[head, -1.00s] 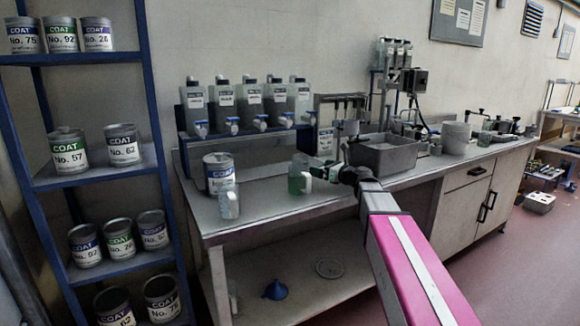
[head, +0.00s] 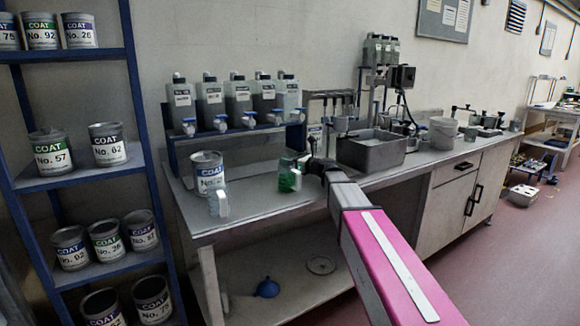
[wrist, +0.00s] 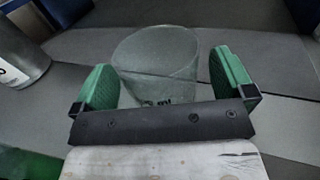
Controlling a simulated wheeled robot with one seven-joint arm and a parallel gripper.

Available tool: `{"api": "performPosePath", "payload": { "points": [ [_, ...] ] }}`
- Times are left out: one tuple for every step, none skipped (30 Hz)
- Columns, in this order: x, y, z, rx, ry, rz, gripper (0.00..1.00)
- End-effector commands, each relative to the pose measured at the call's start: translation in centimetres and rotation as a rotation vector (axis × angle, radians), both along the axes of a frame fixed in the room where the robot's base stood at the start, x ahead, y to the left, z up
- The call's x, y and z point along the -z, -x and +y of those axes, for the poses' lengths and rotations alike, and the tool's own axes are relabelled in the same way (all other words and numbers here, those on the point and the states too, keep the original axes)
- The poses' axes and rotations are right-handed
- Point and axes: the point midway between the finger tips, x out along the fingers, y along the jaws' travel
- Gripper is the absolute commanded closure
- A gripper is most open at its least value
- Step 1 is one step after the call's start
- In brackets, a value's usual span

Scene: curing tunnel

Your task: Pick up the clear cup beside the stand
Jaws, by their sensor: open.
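The clear cup (wrist: 155,58) stands upright on the grey bench and shows in the wrist view, between the two green fingers of my gripper (wrist: 165,85). The fingers are open, one on each side of it; I cannot tell whether they touch it. Dark marks show low on the cup. In the head view my gripper (head: 303,164) reaches over the bench in front of the blue bottle stand (head: 238,139), and the cup there is mostly hidden. A cup with green contents (head: 288,181) stands just left and in front of my gripper.
A labelled coat can (head: 207,172) and a pale handled cup (head: 218,204) stand to the left on the bench. The can's side shows in the wrist view (wrist: 18,58). A metal basin (head: 372,152) lies right. A blue shelf (head: 72,172) of cans stands far left.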

Motion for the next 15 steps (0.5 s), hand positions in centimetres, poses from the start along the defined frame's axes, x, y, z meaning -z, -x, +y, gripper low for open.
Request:
{"api": "performPosePath", "payload": {
  "points": [
    [-0.01,-0.63,0.63,-0.001,0.0,0.0,0.0],
    [-0.01,-0.77,0.86,-0.001,0.0,0.0,0.0],
    [-0.01,-0.87,1.09,0.0,0.0,0.0,0.0],
    [-0.01,-0.91,1.17,0.0,0.0,0.0,0.0],
    [-0.01,-0.9,1.21,0.0,0.0,0.0,0.0],
    [-0.01,-0.88,1.2,0.001,0.0,0.0,0.0],
    [-0.01,-0.86,1.18,0.001,0.0,0.0,0.0],
    [-0.01,-0.84,1.17,0.001,0.0,0.0,0.0],
    [-0.01,-0.83,1.16,0.001,0.0,0.0,0.0],
    [-0.01,-0.82,1.16,0.001,0.0,0.0,0.0],
    [-0.01,-0.82,1.16,0.001,0.0,0.0,0.1],
    [-0.01,-0.82,1.16,0.001,0.0,0.0,0.23],
    [-0.01,-0.83,1.14,0.001,0.0,0.0,0.33],
    [-0.01,-0.83,1.14,0.001,0.0,0.0,0.42],
    [-0.01,-0.83,1.14,0.0,0.0,0.0,0.52]
  ]
}}
